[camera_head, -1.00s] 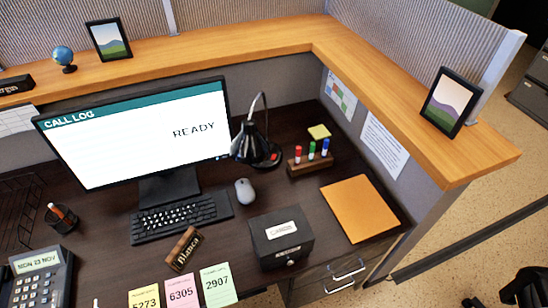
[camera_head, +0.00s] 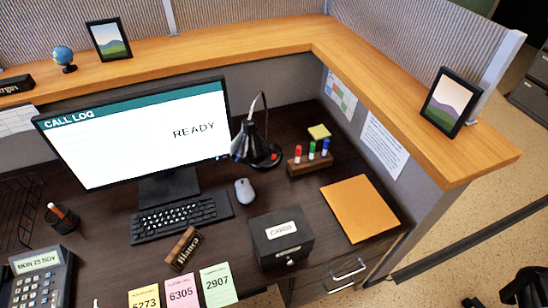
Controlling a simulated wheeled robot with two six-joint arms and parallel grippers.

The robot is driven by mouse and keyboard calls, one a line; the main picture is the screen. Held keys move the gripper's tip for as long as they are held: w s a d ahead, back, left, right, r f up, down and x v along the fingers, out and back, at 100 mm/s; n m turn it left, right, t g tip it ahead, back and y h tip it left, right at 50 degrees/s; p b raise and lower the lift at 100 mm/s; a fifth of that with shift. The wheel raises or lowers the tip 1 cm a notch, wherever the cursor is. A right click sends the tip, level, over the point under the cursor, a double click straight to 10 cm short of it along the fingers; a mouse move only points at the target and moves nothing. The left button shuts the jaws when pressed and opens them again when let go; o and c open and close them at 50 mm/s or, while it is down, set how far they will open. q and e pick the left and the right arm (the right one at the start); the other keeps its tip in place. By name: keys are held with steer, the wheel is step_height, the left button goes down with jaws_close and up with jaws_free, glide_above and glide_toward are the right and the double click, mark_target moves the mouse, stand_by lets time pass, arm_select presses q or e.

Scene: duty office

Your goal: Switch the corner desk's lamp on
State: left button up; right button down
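The black desk lamp (camera_head: 247,145) stands on the corner desk, right of the monitor, with its shade tipped down and left. Its thin curved arm rises behind the shade. A small red spot, perhaps a switch, shows on the round lamp base (camera_head: 270,158). The underside of the shade is hidden, and I see no clear glow on the desk around it. Neither of my grippers can be made out in the head view.
A monitor (camera_head: 135,130) stands left of the lamp, with a keyboard (camera_head: 182,216) and mouse (camera_head: 245,191) in front. A marker stand (camera_head: 308,165) is close on the right. A black card box (camera_head: 281,238) and an orange folder (camera_head: 360,208) lie nearer. A wooden ledge (camera_head: 320,35) runs behind.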

arm_select(q)
jaws_close()
stand_by(1.5)
